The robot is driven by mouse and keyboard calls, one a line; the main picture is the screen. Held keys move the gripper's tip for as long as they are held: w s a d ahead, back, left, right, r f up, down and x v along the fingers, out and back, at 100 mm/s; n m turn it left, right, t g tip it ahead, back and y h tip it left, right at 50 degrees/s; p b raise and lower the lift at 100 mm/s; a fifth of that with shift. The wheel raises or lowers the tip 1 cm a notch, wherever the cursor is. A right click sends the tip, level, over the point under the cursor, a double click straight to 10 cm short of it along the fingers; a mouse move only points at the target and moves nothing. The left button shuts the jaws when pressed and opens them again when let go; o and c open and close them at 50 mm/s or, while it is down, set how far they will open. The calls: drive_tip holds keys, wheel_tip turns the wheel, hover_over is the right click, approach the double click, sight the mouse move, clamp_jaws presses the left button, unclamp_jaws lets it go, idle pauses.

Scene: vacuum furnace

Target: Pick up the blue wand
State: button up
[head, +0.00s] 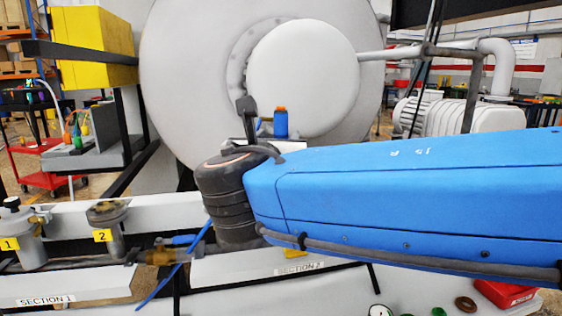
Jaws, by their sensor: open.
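A thin blue rod (160,286), the most wand-like blue thing in view, slants at the lower left beside a brass valve. Its upper part passes near the valve, and I cannot tell whether it leans there or is fixed. A short blue cylinder with an orange top (281,122) stands upright in front of the round furnace door; I cannot tell whether it belongs to a wand. My blue arm reaches in from the right to a black joint left of centre. I cannot make out my gripper or its fingertips beyond that joint.
The pale furnace door (310,75) fills the upper middle. A pipe run with a brass valve (160,256) and fittings tagged 1 (10,244) and 2 (103,236) crosses the lower left. A yellow box (95,45) is upper left, a red cart (40,180) below it.

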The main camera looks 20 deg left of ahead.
sight(280, 135)
drive_tip(key=w, duration=0.5)
drive_tip(key=shift+a, duration=0.35)
drive_tip(key=shift+s, duration=0.1)
clamp_jaws()
